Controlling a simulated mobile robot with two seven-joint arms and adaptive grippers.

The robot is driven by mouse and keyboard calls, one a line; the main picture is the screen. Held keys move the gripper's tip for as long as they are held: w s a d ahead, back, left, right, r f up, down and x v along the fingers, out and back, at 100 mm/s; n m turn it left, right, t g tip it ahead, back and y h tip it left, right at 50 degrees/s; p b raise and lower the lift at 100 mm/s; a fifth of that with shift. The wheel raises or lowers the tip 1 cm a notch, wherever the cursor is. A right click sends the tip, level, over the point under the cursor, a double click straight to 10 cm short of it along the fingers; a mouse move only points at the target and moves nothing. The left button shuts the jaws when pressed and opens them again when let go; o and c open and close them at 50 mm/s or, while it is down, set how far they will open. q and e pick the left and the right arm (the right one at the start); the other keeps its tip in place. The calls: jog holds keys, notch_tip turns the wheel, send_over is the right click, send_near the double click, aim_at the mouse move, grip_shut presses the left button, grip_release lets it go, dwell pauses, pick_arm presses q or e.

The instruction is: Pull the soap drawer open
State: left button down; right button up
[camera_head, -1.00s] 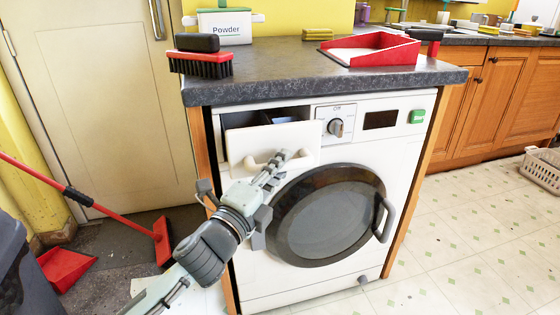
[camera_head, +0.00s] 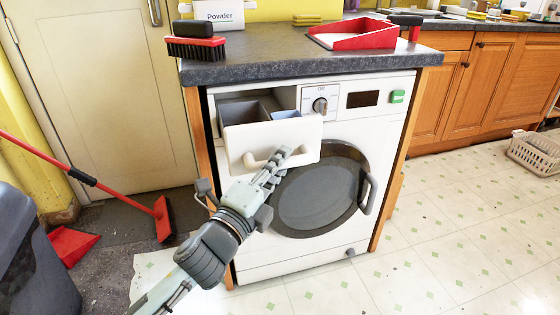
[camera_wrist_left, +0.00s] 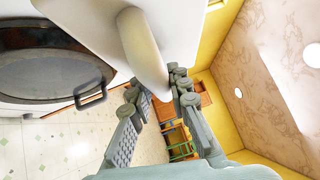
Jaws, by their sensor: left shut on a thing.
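The white soap drawer (camera_head: 236,148) stands pulled out from the upper left of the washing machine (camera_head: 260,256). Its inner compartments show from above, one of them with a blue part (camera_head: 287,114). My left gripper (camera_head: 284,158) is at the curved white handle (camera_head: 262,163) on the drawer front and is shut on it. In the left wrist view the handle (camera_wrist_left: 143,50) runs down between the two fingers (camera_wrist_left: 160,95), which partly hide its lower end. My right gripper is not in view.
The round machine door (camera_head: 318,195) with its grey handle is just right of the drawer. The dark worktop (camera_head: 290,68) overhangs above, holding a brush (camera_head: 196,48), a powder box (camera_head: 218,12) and a red dustpan (camera_head: 352,34). A red broom (camera_head: 162,218) stands at the left.

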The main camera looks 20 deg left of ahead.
pick_arm(q)
jog(key=c, duration=1.4)
grip_release()
jog(key=shift+s, duration=0.1)
jog(key=v, duration=1.2)
jog(key=shift+a+f, duration=0.1)
